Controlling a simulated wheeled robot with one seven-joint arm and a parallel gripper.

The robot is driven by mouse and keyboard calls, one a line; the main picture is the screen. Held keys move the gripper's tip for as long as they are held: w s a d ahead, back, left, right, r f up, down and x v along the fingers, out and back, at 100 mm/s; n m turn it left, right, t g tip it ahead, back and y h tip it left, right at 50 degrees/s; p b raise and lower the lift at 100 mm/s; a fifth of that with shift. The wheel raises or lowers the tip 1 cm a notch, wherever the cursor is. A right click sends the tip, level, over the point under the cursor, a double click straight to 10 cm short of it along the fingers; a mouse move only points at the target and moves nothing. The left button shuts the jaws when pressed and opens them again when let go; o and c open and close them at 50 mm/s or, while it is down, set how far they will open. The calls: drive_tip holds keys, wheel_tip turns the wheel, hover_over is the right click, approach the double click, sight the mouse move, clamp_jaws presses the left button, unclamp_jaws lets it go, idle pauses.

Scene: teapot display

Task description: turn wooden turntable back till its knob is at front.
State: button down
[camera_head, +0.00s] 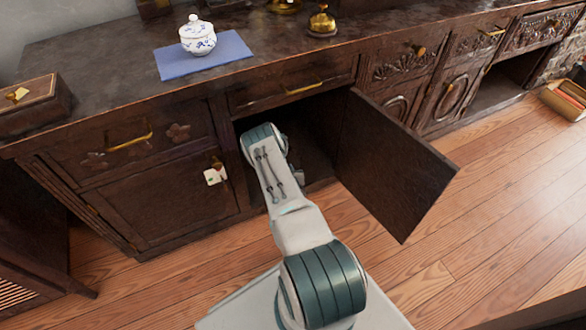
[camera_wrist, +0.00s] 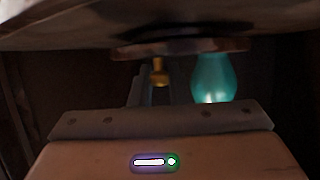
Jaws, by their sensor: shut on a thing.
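My gripper (camera_wrist: 158,82) shows in the wrist view, its two fingers closed around a small brass knob (camera_wrist: 158,68). The knob sits against the edge of a dark wooden piece (camera_wrist: 190,47), which looks like part of the turntable; most of it is in shadow or out of frame. A teal glass vase-like object (camera_wrist: 213,80) shows just right of the fingers. In the head view my arm reaches into the open cupboard compartment, and the gripper, knob and turntable are hidden there.
The cupboard's open door (camera_head: 390,165) swings out to the right of my arm. A white-and-blue lidded pot (camera_head: 198,37) stands on a blue cloth (camera_head: 172,66) on top. A brass bell (camera_head: 322,22) and a wooden box (camera_head: 32,102) are also there. The floor in front is clear.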

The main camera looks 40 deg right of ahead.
drive_tip(key=c, duration=1.4)
unclamp_jaws()
drive_tip(key=shift+a, duration=0.1)
drive_tip(key=p+v, duration=0.5)
drive_tip(key=v, duration=0.8)
drive_tip(key=shift+s+r, duration=0.1)
drive_tip(key=shift+s, duration=0.25)
